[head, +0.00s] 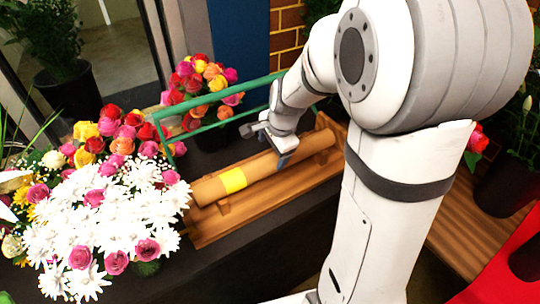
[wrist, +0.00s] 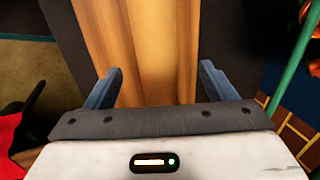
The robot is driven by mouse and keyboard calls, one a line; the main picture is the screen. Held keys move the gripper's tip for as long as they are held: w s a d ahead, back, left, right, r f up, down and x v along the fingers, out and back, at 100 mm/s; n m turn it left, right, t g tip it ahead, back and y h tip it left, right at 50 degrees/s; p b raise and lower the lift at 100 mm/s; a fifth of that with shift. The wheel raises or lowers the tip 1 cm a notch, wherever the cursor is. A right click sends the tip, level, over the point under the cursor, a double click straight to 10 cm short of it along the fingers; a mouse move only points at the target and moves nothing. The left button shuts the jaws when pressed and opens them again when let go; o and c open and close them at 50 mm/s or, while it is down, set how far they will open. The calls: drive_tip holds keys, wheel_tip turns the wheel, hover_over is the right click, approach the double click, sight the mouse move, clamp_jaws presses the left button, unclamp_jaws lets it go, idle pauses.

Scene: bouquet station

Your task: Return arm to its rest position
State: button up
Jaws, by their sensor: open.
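My gripper (head: 267,147) is over the brown paper roll (head: 305,148) in the head view, with its arm reaching down from the upper right. In the wrist view my gripper (wrist: 162,84) has its two blue-grey fingers spread wide. A wood-coloured surface (wrist: 150,40) shows between and beyond them; I cannot tell whether it is the roll or its stand. The roll has a yellow band (head: 233,180) and lies in a wooden stand (head: 215,225). Nothing is visibly held. I cannot tell whether a finger touches the roll.
A green rail (head: 225,92) runs behind the roll, close to my wrist. White daisies (head: 110,225) and mixed roses (head: 115,135) crowd the left. More roses (head: 203,80) stand behind the rail. The dark table (head: 270,225) is bare in front of the stand.

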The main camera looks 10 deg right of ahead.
drive_tip(key=shift+v, duration=1.15)
drive_tip(key=s+r+n, duration=0.3)
drive_tip(key=s+n, duration=0.4)
drive_tip(key=s, duration=0.2)
drive_tip(key=s+r+n+h, duration=0.1)
drive_tip(key=s+r+n, duration=0.2)
drive_tip(key=s+n, duration=0.4)
drive_tip(key=s, duration=0.2)
drive_tip(key=shift+s, duration=0.3)
drive_tip(key=shift+c, duration=0.4)
